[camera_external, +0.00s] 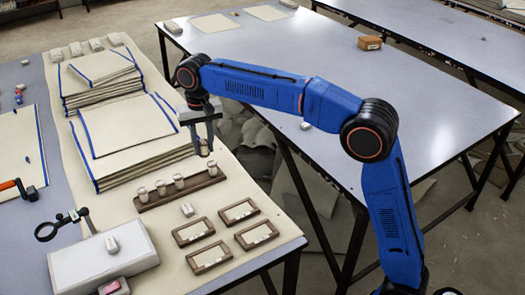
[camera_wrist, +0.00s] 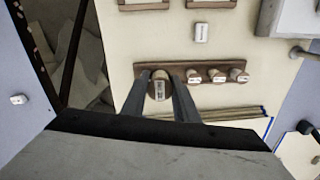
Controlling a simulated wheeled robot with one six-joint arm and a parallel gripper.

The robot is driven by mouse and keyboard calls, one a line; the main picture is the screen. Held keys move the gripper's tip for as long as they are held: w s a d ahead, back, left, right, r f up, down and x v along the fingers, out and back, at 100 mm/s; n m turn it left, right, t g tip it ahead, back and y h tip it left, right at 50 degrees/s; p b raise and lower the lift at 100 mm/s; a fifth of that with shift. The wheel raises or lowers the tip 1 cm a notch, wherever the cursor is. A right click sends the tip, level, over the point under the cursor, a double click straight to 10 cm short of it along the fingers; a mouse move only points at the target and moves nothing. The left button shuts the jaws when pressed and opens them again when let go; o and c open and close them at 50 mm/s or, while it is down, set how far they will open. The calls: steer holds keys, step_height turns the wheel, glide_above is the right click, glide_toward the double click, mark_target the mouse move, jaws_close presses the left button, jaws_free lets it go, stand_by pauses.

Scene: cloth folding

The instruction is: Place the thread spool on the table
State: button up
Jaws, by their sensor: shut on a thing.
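My gripper (camera_external: 204,150) is shut on a thread spool (camera_wrist: 160,85), one finger on each side of it, over the end of a brown wooden rack (camera_external: 190,190). The held spool also shows between the fingers in the external view (camera_external: 206,147), where it looks slightly above the rack. Several pale spools (camera_external: 161,187) stand in a row in the rack; they also show in the wrist view (camera_wrist: 217,75). The work table (camera_external: 265,215) is covered by a cream cloth. Another grey-topped table (camera_external: 300,50) stands to the right.
Stacked cream cloths with blue edges (camera_external: 125,127) lie left of the gripper. Small wooden frames (camera_external: 239,211) and a white block (camera_external: 187,209) lie in front of the rack. A white box with a magnifier (camera_external: 100,262) is at front left. A gap separates the tables.

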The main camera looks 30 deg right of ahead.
steer(key=s+a, duration=0.2)
steer(key=a, duration=0.1)
glide_above(205, 194)
step_height(205, 194, down, 10)
steer(key=shift+a+f, duration=0.1)
steer(key=shift+f, duration=2.4)
steer(key=o, duration=1)
steer(key=shift+f, duration=0.1)
step_height(205, 194, up, 12)
steer(key=shift+r, duration=0.15)
